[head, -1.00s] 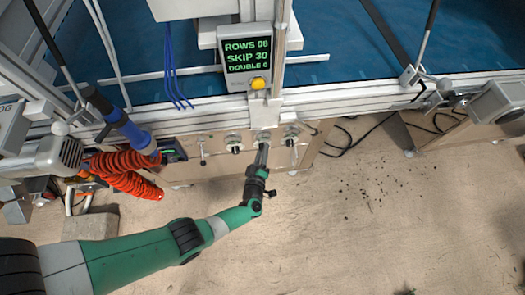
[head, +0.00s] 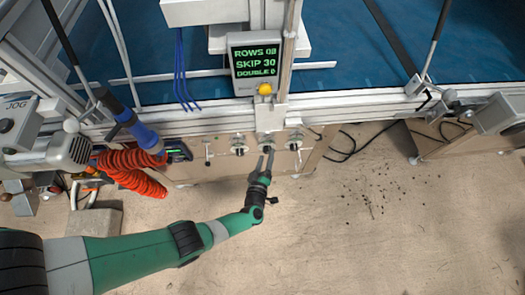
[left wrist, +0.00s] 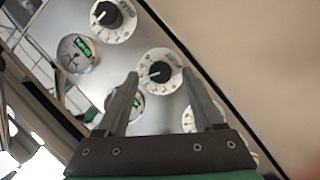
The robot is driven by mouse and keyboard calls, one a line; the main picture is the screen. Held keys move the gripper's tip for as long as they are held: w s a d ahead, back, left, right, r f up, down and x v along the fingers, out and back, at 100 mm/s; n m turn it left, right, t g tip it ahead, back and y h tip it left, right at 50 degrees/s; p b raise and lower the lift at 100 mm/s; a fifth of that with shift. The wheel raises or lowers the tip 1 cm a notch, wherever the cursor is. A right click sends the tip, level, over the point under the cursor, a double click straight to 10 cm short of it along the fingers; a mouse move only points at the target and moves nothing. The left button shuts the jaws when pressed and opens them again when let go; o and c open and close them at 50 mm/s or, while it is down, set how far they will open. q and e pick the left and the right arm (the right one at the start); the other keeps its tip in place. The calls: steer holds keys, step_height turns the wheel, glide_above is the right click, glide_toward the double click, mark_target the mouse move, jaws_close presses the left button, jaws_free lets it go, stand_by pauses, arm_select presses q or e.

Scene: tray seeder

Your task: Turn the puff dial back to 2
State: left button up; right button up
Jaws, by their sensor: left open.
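Black-knobbed dials with white marked skirts sit on the metal panel. In the left wrist view, one dial (left wrist: 160,72) lies between my fingertips, and another dial (left wrist: 113,18) is at the upper left. The skirt lettering is too blurred to tell which is the puff dial or its setting. In the head view, a dial (head: 266,140) is just beyond my left gripper (head: 267,150), with other dials to its left (head: 238,149) and right (head: 294,144). The left gripper is open and empty, its fingers apart either side of the dial. My right gripper is not in view.
Small round gauges (left wrist: 78,53) sit beside the dials. A screen (head: 256,60) reads ROWS 08, SKIP 30, DOUBLE 0, with a yellow button (head: 265,89) below. A coiled orange hose (head: 130,173) hangs left of the panel. Open floor (head: 380,230) lies in front.

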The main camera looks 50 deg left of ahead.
arm_select(q)
steer(key=p+v, duration=0.4)
steer(key=v, duration=0.6)
